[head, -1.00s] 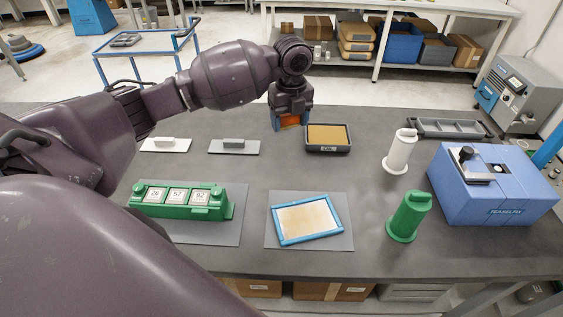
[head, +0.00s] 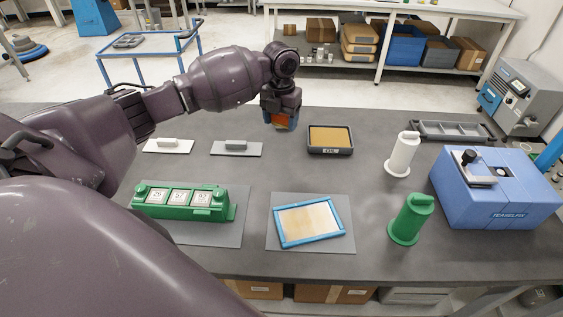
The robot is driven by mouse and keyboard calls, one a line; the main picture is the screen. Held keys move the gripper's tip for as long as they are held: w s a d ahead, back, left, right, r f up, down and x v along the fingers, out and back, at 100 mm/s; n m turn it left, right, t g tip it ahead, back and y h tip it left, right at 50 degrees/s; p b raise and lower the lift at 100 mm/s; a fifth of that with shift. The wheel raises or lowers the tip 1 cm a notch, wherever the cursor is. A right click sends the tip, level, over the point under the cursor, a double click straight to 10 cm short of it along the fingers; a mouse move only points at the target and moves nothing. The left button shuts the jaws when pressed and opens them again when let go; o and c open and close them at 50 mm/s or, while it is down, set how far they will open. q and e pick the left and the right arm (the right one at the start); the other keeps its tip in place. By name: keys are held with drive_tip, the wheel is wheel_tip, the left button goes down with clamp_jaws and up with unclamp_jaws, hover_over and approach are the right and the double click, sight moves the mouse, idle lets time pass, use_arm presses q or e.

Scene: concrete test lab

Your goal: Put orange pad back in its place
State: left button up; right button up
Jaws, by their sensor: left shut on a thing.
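My left gripper (head: 281,123) is above the far part of the grey table, left of a dark tray. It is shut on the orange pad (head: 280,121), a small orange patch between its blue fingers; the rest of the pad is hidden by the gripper. The dark tray (head: 330,152) holds a flat tan-orange surface and has a label on its front that looks like "OIL". My right gripper is not in view.
Two flat plates with handles, white (head: 168,147) and grey (head: 236,149), lie nearby. A green numbered block (head: 180,212), a blue-framed panel (head: 308,241), white (head: 402,155) and green (head: 409,220) handled stamps and a blue machine (head: 500,200) stand around. The table's middle is clear.

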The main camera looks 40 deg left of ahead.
sight(281, 124)
use_arm(q)
wheel_tip(281, 124, down, 16)
drive_tip(key=shift+r+b, duration=0.1)
drive_tip(key=shift+b, duration=0.35)
drive_tip(key=o, duration=0.8)
drive_tip(key=shift+o, duration=0.2)
drive_tip(key=shift+r+p, duration=0.3)
drive_tip(key=shift+r, duration=5.8)
